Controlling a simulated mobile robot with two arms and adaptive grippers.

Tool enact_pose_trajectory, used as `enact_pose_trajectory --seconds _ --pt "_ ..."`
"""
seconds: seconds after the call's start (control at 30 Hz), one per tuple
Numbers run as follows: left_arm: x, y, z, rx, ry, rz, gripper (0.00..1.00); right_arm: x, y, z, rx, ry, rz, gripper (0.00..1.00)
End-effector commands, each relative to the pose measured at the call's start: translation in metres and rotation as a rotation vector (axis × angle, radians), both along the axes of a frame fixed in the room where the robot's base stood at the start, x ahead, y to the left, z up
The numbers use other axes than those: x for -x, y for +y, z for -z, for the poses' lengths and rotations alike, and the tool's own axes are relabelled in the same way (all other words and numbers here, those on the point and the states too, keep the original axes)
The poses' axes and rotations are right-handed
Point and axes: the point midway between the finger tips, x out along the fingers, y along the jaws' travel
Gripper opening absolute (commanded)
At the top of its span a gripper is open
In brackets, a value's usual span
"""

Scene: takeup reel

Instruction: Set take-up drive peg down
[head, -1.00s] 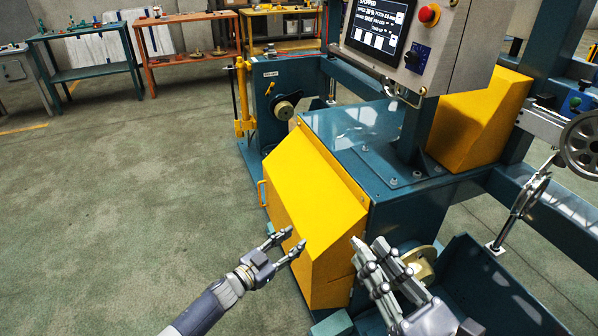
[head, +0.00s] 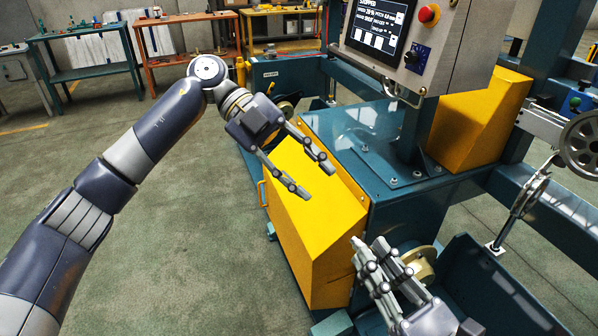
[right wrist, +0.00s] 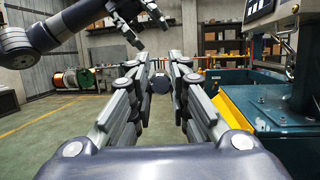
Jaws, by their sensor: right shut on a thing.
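My right gripper (head: 369,246) is at the bottom of the head view, in front of the yellow cover. In the right wrist view its fingers close on a small dark round thing (right wrist: 161,84), which looks like the peg seen end-on. The peg cannot be made out in the head view, where the fingers hide it. My left gripper (head: 318,183) is open and empty, above the yellow cover. It also shows at the top of the right wrist view (right wrist: 146,32).
The yellow sloped cover (head: 312,222) and the teal machine top (head: 355,130) lie ahead. A tan flanged round part (head: 424,262) is just right of my right gripper. A teal open bin (head: 490,290) is at lower right. The control box (head: 425,35) hangs above. Floor at left is clear.

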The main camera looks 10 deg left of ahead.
Motion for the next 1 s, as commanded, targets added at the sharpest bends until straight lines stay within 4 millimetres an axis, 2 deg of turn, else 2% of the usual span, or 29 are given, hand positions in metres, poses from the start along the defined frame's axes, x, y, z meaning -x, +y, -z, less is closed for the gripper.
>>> enact_pose_trajectory --seconds 0.13,0.27,0.7,1.0 --pt "0.007 0.012 -0.004 -0.097 -0.019 0.014 0.36 0.000 0.000 0.000 -0.001 -0.001 0.000 0.00" --pt "0.011 0.008 0.001 -0.115 -0.020 0.018 0.36 0.000 0.000 0.000 -0.001 -0.001 0.000 0.00" --pt "0.037 -0.048 0.049 -0.109 -0.018 0.019 0.36 0.000 0.000 -0.001 -0.001 -0.001 0.000 0.00" --pt "0.047 -0.070 0.067 -0.109 -0.021 0.017 0.36 0.000 0.000 -0.001 -0.001 -0.001 0.000 0.00"
